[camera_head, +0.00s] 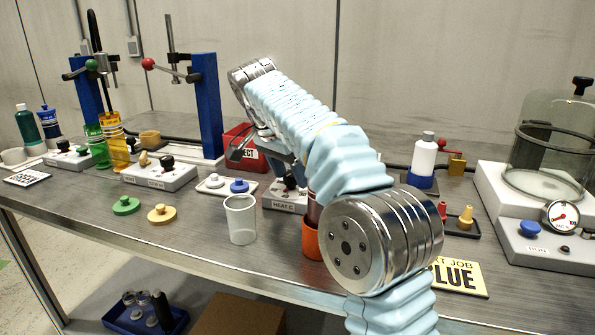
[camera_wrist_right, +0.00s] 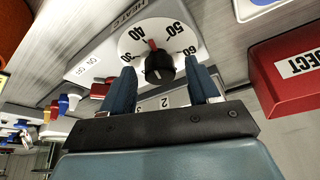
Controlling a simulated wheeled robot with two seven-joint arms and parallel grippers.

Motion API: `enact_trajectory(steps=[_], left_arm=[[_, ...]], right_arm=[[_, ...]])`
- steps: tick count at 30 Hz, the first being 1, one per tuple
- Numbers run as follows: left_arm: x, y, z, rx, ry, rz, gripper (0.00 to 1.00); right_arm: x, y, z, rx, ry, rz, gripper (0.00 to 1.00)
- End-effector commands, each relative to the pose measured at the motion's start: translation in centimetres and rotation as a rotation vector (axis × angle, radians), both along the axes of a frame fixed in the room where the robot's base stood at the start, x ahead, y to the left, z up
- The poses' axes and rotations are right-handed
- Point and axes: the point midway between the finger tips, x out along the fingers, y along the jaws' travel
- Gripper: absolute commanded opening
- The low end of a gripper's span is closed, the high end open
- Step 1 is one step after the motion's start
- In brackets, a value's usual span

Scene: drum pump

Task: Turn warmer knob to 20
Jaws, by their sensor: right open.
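The warmer is a light box marked HEAT C (camera_head: 284,205), partly hidden behind my right arm in the head view. In the right wrist view its black knob (camera_wrist_right: 160,70) sits on a white dial (camera_wrist_right: 130,42) numbered 30 to 60 where visible. The knob's red mark points between 40 and 50, nearer 40. The 20 mark is not readable. My right gripper (camera_wrist_right: 161,80) is open, with one blue finger on each side of the knob; I cannot tell whether they touch it. My left gripper is not in view.
A red reject bin (camera_head: 238,140) stands just behind the warmer; it also shows in the right wrist view (camera_wrist_right: 290,75). A clear cup (camera_head: 240,222) and an orange cup (camera_head: 310,240) stand in front. A vacuum chamber (camera_head: 545,140) is at right.

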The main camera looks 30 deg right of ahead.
Motion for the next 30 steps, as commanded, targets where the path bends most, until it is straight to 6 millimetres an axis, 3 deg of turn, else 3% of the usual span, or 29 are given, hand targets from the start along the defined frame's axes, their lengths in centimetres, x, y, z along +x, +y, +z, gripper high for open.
enact_trajectory(steps=[4, 14, 23, 30], left_arm=[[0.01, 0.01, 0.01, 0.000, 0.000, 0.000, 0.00], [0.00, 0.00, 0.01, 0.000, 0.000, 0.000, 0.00], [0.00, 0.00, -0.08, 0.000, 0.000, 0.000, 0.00], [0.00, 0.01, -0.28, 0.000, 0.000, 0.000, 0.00]], right_arm=[[-0.02, -0.01, 0.02, 0.000, 0.000, 0.000, 0.57], [-0.04, -0.03, 0.05, 0.000, 0.000, 0.000, 0.07], [-0.08, -0.04, 0.06, 0.001, 0.000, 0.033, 0.05], [-0.17, -0.06, 0.04, 0.003, 0.000, 0.160, 0.05]])
